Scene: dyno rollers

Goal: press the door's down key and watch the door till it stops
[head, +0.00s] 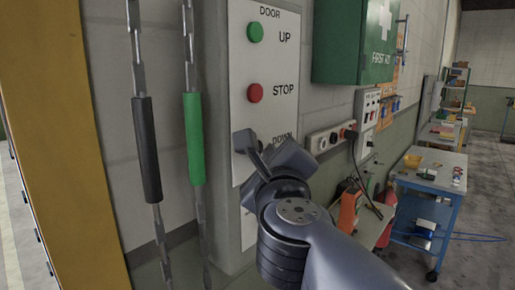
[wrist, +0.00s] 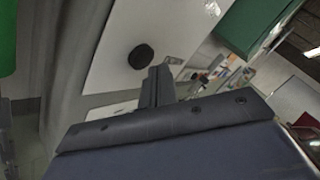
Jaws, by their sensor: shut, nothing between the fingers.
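The door's control panel (head: 265,55) is a light plate on a grey post. It carries a green UP button (head: 255,32) and a red STOP button (head: 255,92). The DOWN label is partly covered by my gripper (head: 246,146), which hides the down key in the head view. In the wrist view a round black key (wrist: 141,57) shows on the panel, just up and left of the fingertips of my gripper (wrist: 160,72). The fingers are shut and empty. I cannot tell whether they touch the panel. The door itself is not clearly visible.
Two chains with a black sleeve (head: 146,150) and a green sleeve (head: 194,138) hang left of the panel, beside a yellow post (head: 65,150). A green first aid box (head: 350,45), a socket strip (head: 328,138) and a blue workbench (head: 430,185) are to the right.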

